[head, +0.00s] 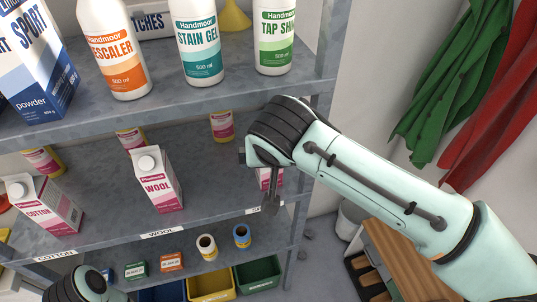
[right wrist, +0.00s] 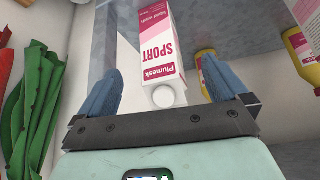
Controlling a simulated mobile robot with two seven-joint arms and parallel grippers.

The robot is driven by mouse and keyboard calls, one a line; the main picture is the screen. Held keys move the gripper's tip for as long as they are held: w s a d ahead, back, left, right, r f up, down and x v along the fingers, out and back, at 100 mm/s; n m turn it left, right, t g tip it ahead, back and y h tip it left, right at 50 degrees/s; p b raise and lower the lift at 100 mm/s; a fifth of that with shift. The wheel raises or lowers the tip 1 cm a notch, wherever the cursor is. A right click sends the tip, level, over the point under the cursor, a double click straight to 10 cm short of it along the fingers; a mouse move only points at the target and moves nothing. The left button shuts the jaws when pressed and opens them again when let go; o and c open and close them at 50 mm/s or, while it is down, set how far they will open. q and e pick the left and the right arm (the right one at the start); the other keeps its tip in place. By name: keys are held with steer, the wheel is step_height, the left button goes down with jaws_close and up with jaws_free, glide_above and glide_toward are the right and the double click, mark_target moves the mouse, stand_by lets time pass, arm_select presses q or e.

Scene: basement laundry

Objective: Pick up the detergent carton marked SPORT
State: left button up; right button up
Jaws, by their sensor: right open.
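The pink and white Plumesk liquid wash carton marked SPORT (right wrist: 160,48) stands in line with the open fingers of my right gripper (right wrist: 163,80) in the right wrist view, its white cap towards me. I cannot tell how far it is between them. In the head view my right gripper (head: 270,197) is at the right end of the middle shelf and hides most of that carton (head: 264,176). A blue and white powder box on the upper shelf (head: 36,62) also reads SPORT. Part of my left arm's end (head: 80,286) shows at the bottom left; its fingers are not visible.
The upper shelf holds DESCALER (head: 112,50), STAIN GEL (head: 197,42) and another bottle. A metal post (head: 318,105) bounds the right side.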

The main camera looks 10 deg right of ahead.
steer(key=w+d+f, duration=0.1)
steer(key=w+f, duration=0.3)
steer(key=w, duration=0.2)
steer(key=shift+w+f, duration=0.15)
steer(key=shift+w, duration=0.2)
steer(key=shift+c, duration=0.3)
steer(key=c, duration=1.5)
